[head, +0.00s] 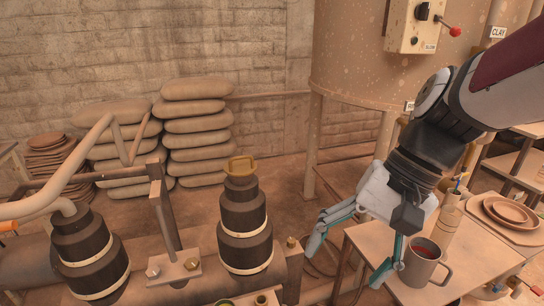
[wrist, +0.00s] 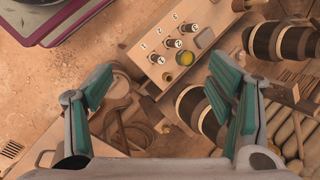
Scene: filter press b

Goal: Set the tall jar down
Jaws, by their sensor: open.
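My gripper (head: 352,252) is open and empty, with its teal fingers spread above the floor beside a small table. Both fingers also frame the wrist view (wrist: 165,100), with nothing between them. I cannot tell for sure which thing is the tall jar. In the wrist view a wooden board with numbered places (wrist: 165,25) carries several dark-sided small jars (wrist: 171,43), a jar with a yellow top (wrist: 184,58) and a wider greenish one (wrist: 204,38). None touches my fingers.
The small table (head: 375,245) carries a grey mug (head: 421,264), a tall tan container (head: 446,222) and stacked plates (head: 508,212). Black stepped cylinders (head: 243,225) and pipes stand to the left. Sacks (head: 195,125) are piled by the wall.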

